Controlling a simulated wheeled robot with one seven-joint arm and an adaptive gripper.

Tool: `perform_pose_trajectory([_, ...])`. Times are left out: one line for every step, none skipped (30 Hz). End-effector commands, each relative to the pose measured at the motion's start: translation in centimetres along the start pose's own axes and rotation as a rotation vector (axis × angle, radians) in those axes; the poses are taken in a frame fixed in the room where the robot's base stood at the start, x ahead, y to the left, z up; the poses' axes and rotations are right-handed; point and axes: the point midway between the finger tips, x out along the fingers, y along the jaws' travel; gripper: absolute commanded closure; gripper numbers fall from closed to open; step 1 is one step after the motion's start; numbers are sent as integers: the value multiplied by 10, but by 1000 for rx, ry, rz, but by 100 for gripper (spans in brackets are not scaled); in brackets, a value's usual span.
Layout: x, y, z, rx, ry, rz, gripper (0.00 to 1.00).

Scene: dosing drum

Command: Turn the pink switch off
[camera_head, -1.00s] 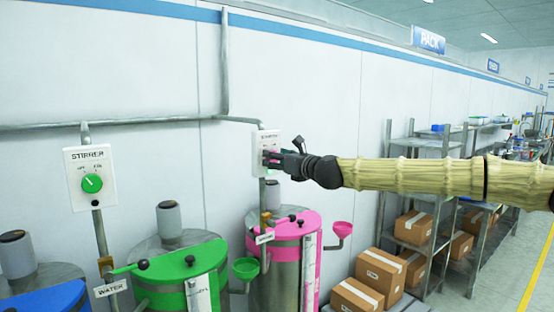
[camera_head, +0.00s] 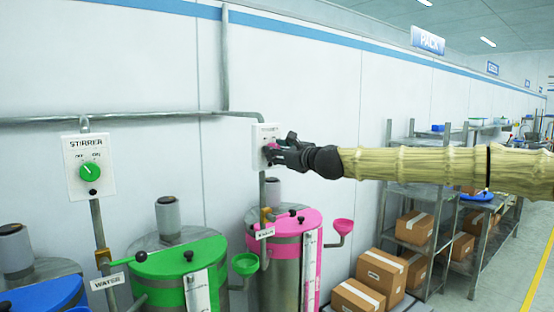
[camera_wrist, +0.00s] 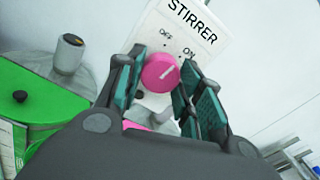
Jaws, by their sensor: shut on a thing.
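The pink switch (camera_wrist: 160,72) is a round knob on a white STIRRER plate (camera_wrist: 205,28) with OFF and ON labels. In the wrist view its white mark slants to the upper right, toward the ON side. My gripper (camera_wrist: 158,85) has one finger on each side of the knob and is shut on it. In the head view my gripper (camera_head: 272,154) is at the plate (camera_head: 262,133), and its fingers hide most of the pink switch (camera_head: 270,146).
A green switch (camera_head: 90,172) is on another STIRRER plate at the left. Below stand a pink-lidded drum (camera_head: 290,223), a green-lidded drum (camera_head: 190,258) and a blue-lidded one (camera_head: 40,297). Shelves with boxes (camera_head: 413,227) are at the right.

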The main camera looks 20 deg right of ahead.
Motion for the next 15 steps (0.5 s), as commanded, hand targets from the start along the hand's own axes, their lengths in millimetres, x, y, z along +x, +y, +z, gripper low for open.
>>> perform_pose_trajectory([0, 0, -3, -43, -1, -3, 87])
perform_pose_trajectory([0, 0, -3, -72, -1, -2, 87])
perform_pose_trajectory([0, 1, -3, -110, -1, -1, 87])
perform_pose_trajectory([0, 1, -3, -140, -1, -1, 87])
perform_pose_trajectory([0, 1, -3, -169, -1, -1, 87])
perform_pose_trajectory([0, 0, -3, -206, -1, -1, 87])
perform_pose_trajectory([0, 0, -3, -234, 0, -1, 87])
perform_pose_trajectory([0, 0, -3, -261, 0, -2, 87])
perform_pose_trajectory([0, 0, -2, -296, -1, -2, 87])
perform_pose_trajectory([0, 0, -2, -322, -1, -3, 87])
perform_pose_trajectory([0, 0, -2, -349, 0, -3, 87])
perform_pose_trajectory([0, 0, -2, -382, 0, -2, 87])
perform_pose_trajectory([0, 0, -2, -405, 0, -2, 87])
perform_pose_trajectory([0, 0, -2, -428, 0, -2, 87])
perform_pose_trajectory([0, 0, -2, -457, 0, -1, 87])
